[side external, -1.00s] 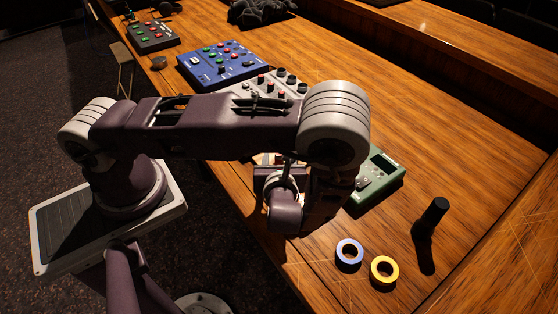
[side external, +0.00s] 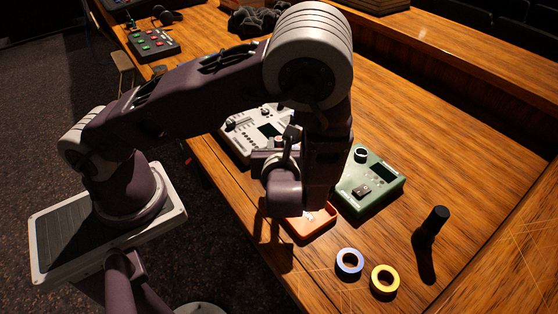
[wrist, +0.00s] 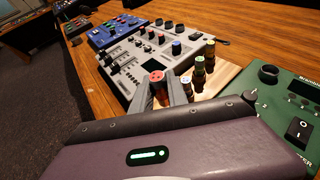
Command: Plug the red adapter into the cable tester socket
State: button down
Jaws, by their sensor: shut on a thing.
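The red adapter (wrist: 157,76) shows its round red end with dark holes in the wrist view. My gripper (wrist: 160,91) is shut on it, one grey finger on each side. The adapter looks lifted, but its height is hard to judge. The green cable tester (wrist: 270,105) is to the right of the gripper, apart from it. The tester also shows in the side view (side external: 385,188), with a round knob, a rocker switch and a dark display. I cannot make out its socket clearly. In the side view my wrist hides the fingers and adapter.
Other adapters (wrist: 199,65) stand on a wooden block (wrist: 226,76) beside the gripper. A grey mixer (wrist: 150,50) and a blue one (wrist: 113,30) lie beyond. An orange tray (side external: 318,222), blue tape (side external: 349,264), yellow tape (side external: 385,279) and a black upright cylinder (side external: 434,223) are near the tester.

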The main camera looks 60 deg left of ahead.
notch_tip(320, 180, up, 2)
jog(key=w, duration=0.1)
jog(key=m+t+h, duration=0.6)
jog(key=m+h, duration=0.3)
send_over(361, 155)
jog(key=shift+f, duration=3)
jog(key=shift+s+f, duration=0.1)
jog(key=shift+f, duration=0.5)
jog(key=c, duration=1.6)
grip_release()
